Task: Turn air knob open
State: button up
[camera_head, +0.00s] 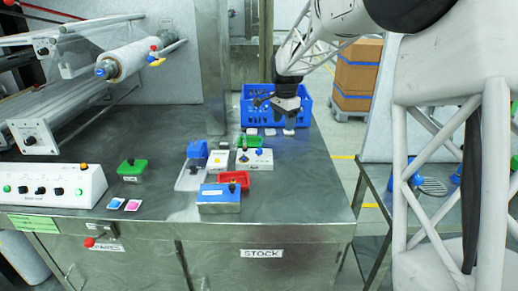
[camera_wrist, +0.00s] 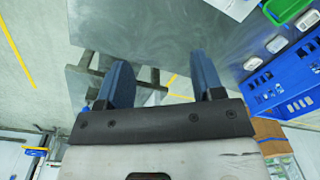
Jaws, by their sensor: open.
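Several control boxes with knobs stand on the steel table (camera_head: 300,190) in the head view. I cannot read which one is the air knob. A long white panel (camera_head: 50,186) at the far left has several dark knobs and green buttons. My gripper (camera_head: 285,108) is raised in front of the blue crate, apart from the boxes. In the wrist view my gripper (camera_wrist: 160,66) shows two separated blue fingers with nothing between them.
A blue crate (camera_head: 316,106) stands at the table's back right; it also shows in the wrist view (camera_wrist: 290,82). Small white pieces lie before it. A blue box (camera_head: 219,199), a red tray (camera_head: 235,178) and a cream box (camera_head: 218,162) crowd the middle. The table's right side is clear.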

jog(key=w+a+f+m, duration=0.2)
jog(key=w+a+f, duration=0.3)
jog(key=w, duration=0.5)
jog(key=m+g, duration=0.1)
jog(key=m, duration=0.2)
send_over(259, 150)
jog(key=f, duration=0.9)
jog(key=shift+w+f, duration=0.25)
jog(key=shift+w, duration=0.05)
jog(key=shift+f, duration=0.15)
jog(key=shift+s+f, duration=0.15)
jog(key=shift+f, duration=3.6)
jog(key=shift+c, duration=0.2)
jog(key=c, duration=0.9)
